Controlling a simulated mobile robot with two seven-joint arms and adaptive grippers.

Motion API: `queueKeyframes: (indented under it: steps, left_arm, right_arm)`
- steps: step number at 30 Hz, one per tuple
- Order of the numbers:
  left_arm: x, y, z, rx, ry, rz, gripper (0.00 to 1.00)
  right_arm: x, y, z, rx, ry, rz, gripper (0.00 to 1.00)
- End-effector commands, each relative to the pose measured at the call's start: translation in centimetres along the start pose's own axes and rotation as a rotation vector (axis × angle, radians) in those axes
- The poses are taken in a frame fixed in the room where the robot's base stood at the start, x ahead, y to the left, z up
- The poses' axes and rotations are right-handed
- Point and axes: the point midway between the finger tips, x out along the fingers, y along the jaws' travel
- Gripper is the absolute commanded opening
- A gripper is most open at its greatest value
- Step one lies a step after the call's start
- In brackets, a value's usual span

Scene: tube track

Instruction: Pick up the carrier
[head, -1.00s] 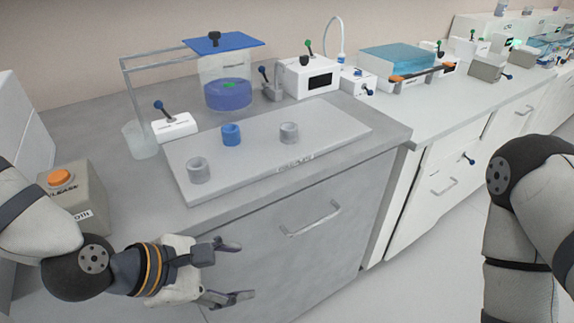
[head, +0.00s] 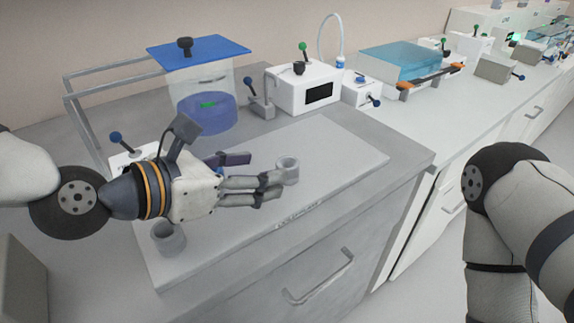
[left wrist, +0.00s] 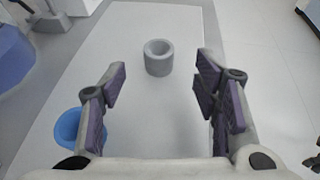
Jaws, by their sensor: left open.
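Three small open-topped cups are on the pale board; which one is the carrier I cannot tell. One grey cup (head: 288,173) stands upright just past the fingertips of my left gripper (head: 264,182). In the left wrist view this grey cup (left wrist: 158,60) is ahead, roughly centred between the spread fingers and not gripped. Another grey cup (head: 168,238) stands at the board's near left. My left gripper is open and empty, above the board.
The pale board (head: 345,150) is clear to the right. Behind it stand a tank of blue liquid (head: 205,108) with a blue lid, a white box with a dark screen (head: 305,88), and levers. The counter's front edge drops to a drawer handle (head: 320,278).

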Motion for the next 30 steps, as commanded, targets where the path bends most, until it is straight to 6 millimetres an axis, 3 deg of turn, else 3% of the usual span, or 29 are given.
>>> queueKeyframes:
  steps: [10, 18, 19, 25, 30]
  left_arm:
    - [5.6, -0.1, -0.1, 0.004, -0.001, 0.0, 0.56]
    - [6.2, -0.1, 0.2, 0.003, -0.006, 0.003, 0.56]
    - [6.2, -0.1, 0.2, 0.003, -0.006, 0.003, 0.54]
    - [6.2, -0.1, 0.2, 0.003, -0.006, 0.003, 0.08]
    - [6.2, -0.1, 0.1, 0.004, -0.005, 0.003, 0.04]
  right_arm:
    - [1.1, 0.0, 0.6, -0.001, -0.029, 0.001, 0.0]
    - [1.1, 0.0, 0.5, -0.001, -0.028, 0.001, 0.0]
    - [1.1, 0.0, 0.5, -0.001, -0.028, 0.001, 0.0]
    - [1.1, 0.0, 0.5, -0.001, -0.028, 0.001, 0.0]
    - [1.1, 0.0, 0.5, -0.001, -0.028, 0.001, 0.0]
